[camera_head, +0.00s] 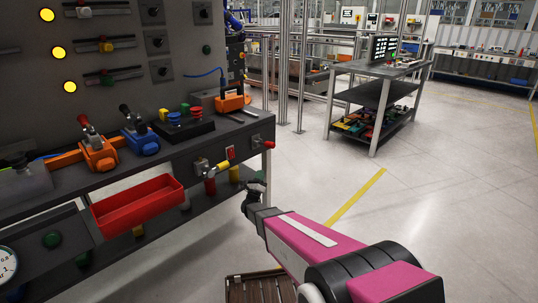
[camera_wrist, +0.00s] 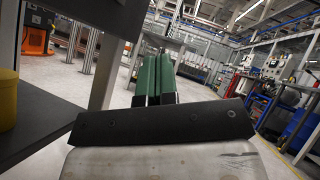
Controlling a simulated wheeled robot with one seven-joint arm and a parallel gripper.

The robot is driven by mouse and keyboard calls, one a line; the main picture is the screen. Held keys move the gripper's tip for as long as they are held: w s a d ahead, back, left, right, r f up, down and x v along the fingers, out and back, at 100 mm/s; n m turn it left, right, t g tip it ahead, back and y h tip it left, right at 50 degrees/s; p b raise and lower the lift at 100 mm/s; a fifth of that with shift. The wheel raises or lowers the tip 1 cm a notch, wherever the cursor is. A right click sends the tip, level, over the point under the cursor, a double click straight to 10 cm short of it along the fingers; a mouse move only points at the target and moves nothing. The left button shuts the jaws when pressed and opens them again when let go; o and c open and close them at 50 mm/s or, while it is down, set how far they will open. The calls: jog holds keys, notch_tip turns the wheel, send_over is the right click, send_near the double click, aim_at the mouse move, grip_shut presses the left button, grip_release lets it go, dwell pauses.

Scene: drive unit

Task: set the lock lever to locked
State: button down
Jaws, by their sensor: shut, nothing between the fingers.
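The drive unit's bench front (camera_head: 230,150) carries several handles, and I cannot tell for certain which is the lock lever. A lever with a red tip (camera_head: 267,144) sticks out to the right near the bench's right end. No lever shows clearly there.
A red tray (camera_head: 138,205) juts from the bench front. Orange (camera_head: 98,155) and blue (camera_head: 140,140) lever units stand on the bench top. A yellow object (camera_wrist: 8,100) is close at left in the wrist view. Open floor (camera_head: 420,200) lies right of the bench.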

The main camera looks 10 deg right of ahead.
aim_at(267, 144)
jog(key=w+d+r+m+g+h, duration=0.2)
jog(key=d+r+m+h, duration=0.3)
jog(key=r, duration=0.4)
jog(key=shift+w+d+r+m, duration=0.15)
jog(key=shift+w+r+m, duration=0.25)
jog(key=shift+w+m, duration=0.15)
